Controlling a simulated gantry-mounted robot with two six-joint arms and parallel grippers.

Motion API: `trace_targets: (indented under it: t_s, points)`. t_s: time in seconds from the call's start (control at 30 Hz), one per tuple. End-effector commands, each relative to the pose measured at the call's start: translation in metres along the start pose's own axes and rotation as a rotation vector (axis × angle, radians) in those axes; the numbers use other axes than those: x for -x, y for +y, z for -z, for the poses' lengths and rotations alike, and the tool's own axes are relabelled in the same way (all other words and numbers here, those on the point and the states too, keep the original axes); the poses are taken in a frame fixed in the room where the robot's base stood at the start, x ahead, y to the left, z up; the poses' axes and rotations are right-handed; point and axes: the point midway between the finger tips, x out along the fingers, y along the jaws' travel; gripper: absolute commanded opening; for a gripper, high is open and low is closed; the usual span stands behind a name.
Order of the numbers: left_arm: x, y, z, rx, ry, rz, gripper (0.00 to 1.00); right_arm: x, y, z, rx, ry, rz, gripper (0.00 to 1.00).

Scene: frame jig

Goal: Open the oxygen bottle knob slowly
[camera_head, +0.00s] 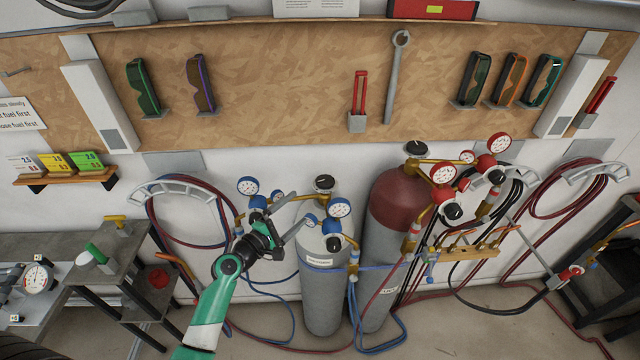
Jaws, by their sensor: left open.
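The oxygen bottle (318,285) is the grey cylinder with blue-rimmed gauges, standing upright at the centre. Its black valve knob (324,183) sits on top. A blue regulator (334,242) with a dark knob is on its front. My left gripper (299,213) is open just left of the bottle's upper part, with its fingers pointing right. It appears empty and lies below and left of the top knob; contact cannot be told. My right gripper is not in view.
A red-topped grey cylinder (391,207) with red gauges stands close on the right. Hoses (177,212) hang on the wall and trail across the floor. A grey metal stand (112,250) is at left. Tools and goggles hang on the wooden board (270,90) behind.

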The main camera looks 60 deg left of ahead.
Motion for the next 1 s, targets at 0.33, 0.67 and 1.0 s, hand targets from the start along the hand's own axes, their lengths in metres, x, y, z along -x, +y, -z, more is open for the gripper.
trace_targets:
  t_s: [0.33, 0.67, 1.0]
  points:
    - [-0.02, -0.02, 0.017, -1.23, -0.039, -0.039, 1.0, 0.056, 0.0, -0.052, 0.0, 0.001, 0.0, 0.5]
    - [-0.034, -0.013, 0.022, -1.959, -0.057, -0.08, 1.0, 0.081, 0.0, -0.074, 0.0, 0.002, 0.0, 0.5]
    - [-0.059, -0.011, 0.019, -1.97, -0.059, -0.081, 1.0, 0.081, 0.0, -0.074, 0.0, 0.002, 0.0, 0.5]
